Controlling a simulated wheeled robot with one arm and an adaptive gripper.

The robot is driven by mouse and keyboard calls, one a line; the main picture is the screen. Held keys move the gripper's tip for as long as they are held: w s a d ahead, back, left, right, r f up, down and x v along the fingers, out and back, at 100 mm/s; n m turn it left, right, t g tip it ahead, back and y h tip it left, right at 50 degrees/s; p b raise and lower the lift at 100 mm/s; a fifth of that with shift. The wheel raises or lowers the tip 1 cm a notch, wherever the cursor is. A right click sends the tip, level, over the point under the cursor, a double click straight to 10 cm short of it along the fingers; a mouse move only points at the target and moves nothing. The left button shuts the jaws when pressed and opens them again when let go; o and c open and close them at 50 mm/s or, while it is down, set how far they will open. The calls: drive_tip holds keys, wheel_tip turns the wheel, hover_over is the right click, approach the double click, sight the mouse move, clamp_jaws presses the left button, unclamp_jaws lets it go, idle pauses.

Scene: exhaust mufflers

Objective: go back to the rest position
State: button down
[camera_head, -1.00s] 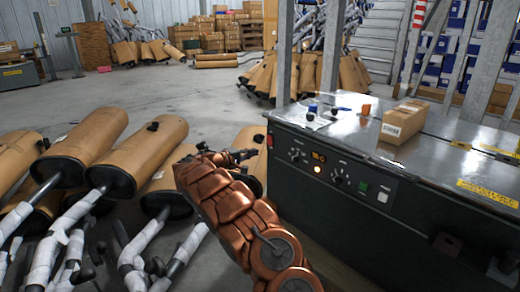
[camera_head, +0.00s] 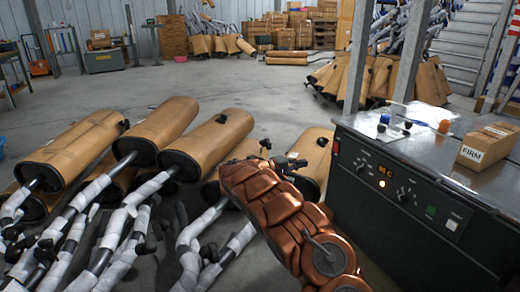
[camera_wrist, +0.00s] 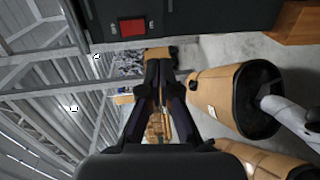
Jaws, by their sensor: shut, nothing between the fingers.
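My copper-coloured arm reaches up from the bottom of the head view. My gripper (camera_head: 285,162) is small and dark at its far end, in front of the mufflers and left of the dark machine cabinet. In the wrist view my gripper (camera_wrist: 158,58) shows two dark fingers whose tips come together, with nothing held between them. A tan muffler (camera_wrist: 225,92) with a dark end and a wrapped pipe lies to the right of the fingers there.
Several tan mufflers (camera_head: 215,140) with wrapped pipes fill the left foreground. The machine cabinet (camera_head: 400,185) stands at right, with a cardboard box (camera_head: 484,147) and an orange item (camera_head: 444,126) on top. A steel post (camera_head: 357,70) rises behind it. Grey floor (camera_head: 215,80) is open beyond.

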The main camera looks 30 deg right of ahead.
drive_tip(key=shift+r, duration=0.1)
drive_tip(key=s+a+r+m+g+y+p, duration=0.1)
drive_tip(key=s+a+r+g+y+p, duration=0.2)
drive_tip(key=s+r+p, duration=0.9)
drive_tip(key=s+a+r+m+g+y+p, duration=0.15)
drive_tip(key=s+a+r+p, duration=0.4)
drive_tip(key=s+r, duration=0.85)
drive_tip(key=s+a+r+n+t+y+p, duration=0.1)
drive_tip(key=s+a+r+y+p, duration=0.5)
drive_tip(key=s+a+p, duration=0.5)
drive_tip(key=s+a+r+n+t+y+p, duration=0.1)
drive_tip(key=s+a+r+t+y+p, duration=0.1)
drive_tip(key=s+a+r+y+p, duration=0.4)
drive_tip(key=s+a+r+p, duration=0.2)
drive_tip(key=s+a+p, duration=0.1)
drive_tip(key=a, duration=0.3)
drive_tip(key=s+a+r+p, duration=0.3)
drive_tip(key=s+a, duration=0.1)
drive_tip(key=a, duration=0.3)
drive_tip(key=shift+r+n+p, duration=0.25)
drive_tip(key=shift+n+p, duration=0.05)
drive_tip(key=shift+n, duration=0.05)
